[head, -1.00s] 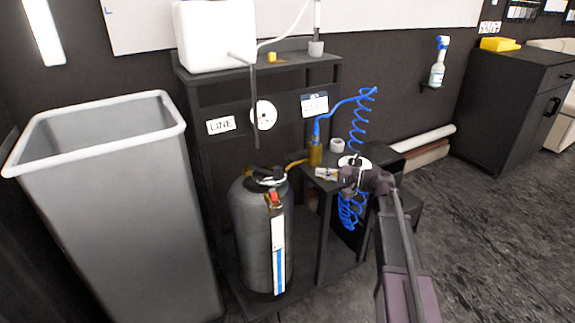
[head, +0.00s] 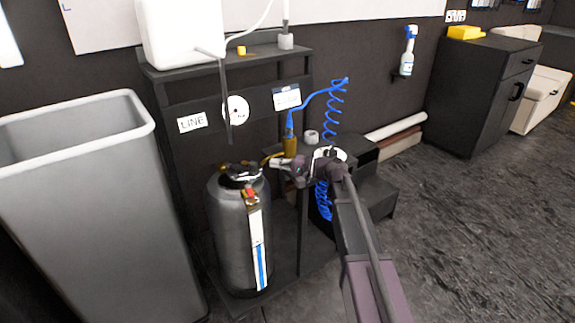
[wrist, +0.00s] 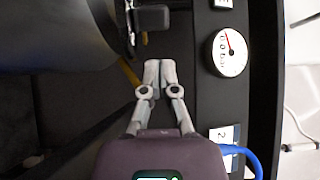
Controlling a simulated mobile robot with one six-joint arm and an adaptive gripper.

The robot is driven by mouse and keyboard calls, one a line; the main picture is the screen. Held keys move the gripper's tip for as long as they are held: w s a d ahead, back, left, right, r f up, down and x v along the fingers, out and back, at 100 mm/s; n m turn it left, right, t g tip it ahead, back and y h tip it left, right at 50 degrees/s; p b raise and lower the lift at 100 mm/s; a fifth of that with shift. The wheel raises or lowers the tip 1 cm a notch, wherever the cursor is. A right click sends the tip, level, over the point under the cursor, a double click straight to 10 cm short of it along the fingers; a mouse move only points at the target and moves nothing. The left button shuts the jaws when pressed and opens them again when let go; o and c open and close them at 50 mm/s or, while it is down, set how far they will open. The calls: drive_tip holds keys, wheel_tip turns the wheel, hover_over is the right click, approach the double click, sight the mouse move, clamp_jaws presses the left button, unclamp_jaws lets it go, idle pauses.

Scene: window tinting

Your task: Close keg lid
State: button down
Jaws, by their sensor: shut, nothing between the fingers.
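The dark grey keg (head: 232,235) stands upright on the low shelf of a black stand. Its black lid fittings (head: 241,174) are on top; I cannot tell how far the lid is open. My gripper (head: 273,163) is just right of the keg top, pointing left towards it and apart from it in the head view. In the wrist view, the fingers of my gripper (wrist: 160,68) are together and empty. The keg's dark rounded body (wrist: 50,35) fills the upper left there, and a black part (wrist: 151,18) lies beyond the fingertips.
A large grey bin (head: 75,190) stands left of the keg. The black stand (head: 178,150) carries a white tank (head: 180,30) and a round gauge (head: 236,109). A blue coiled hose (head: 335,110) hangs behind my arm. The floor at right is clear.

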sight(245, 167)
drive_tip(key=shift+x, duration=2.05)
drive_tip(key=shift+d, duration=0.2)
drive_tip(key=shift+s+t, duration=0.2)
drive_tip(key=shift+t, duration=0.1)
drive_tip(key=shift+s+a+m, duration=0.2)
drive_tip(key=shift+a+m, duration=0.1)
drive_tip(key=shift+a, duration=0.05)
drive_tip(key=shift+s+t, duration=0.1)
drive_tip(key=shift+t, duration=0.2)
